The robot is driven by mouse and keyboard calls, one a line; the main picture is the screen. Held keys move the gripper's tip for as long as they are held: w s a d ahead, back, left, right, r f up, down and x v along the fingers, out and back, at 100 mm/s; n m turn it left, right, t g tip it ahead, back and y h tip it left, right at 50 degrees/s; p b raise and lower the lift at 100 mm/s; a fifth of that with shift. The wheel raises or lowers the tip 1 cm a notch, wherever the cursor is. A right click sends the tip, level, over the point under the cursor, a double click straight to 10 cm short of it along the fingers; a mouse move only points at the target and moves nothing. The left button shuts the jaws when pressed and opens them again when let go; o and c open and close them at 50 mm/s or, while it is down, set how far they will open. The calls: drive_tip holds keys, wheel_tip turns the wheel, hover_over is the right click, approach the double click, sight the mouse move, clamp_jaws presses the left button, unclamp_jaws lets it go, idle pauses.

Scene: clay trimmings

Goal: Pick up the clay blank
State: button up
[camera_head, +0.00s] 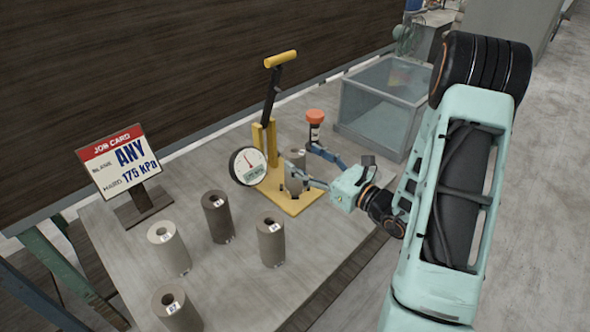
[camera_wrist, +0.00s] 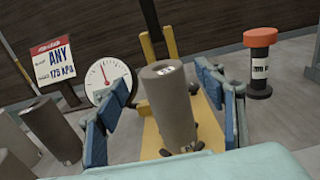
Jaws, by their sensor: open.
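A grey-brown clay blank (camera_head: 293,177) stands upright on the yellow base (camera_head: 309,200) of a lever press. In the wrist view this blank (camera_wrist: 168,105) is in the middle, with a hole in its top. My gripper (camera_head: 318,170) is open and reaches in from the right at the blank. Its blue fingers (camera_wrist: 163,85) lie on either side of the blank in the wrist view, with visible gaps. Several other blanks stand on the table at the front left: a light one (camera_head: 168,248), a dark one (camera_head: 218,216), a brown one (camera_head: 271,243) and another (camera_head: 177,309).
A round gauge (camera_head: 248,167) sits left of the blank, below the yellow lever (camera_head: 281,60). An orange-topped black cylinder (camera_head: 315,125) stands close behind my gripper. A job card (camera_head: 119,160) reads ANY, 175 kPa. A clear-walled bin (camera_head: 384,107) is at the back right.

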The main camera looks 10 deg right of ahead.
sight(287, 147)
drive_tip(key=x, duration=0.4)
drive_tip(key=shift+w+p, duration=0.2)
drive_tip(key=shift+p, duration=0.1)
drive_tip(key=shift+c, duration=0.4)
clamp_jaws()
drive_tip(key=shift+r, duration=0.1)
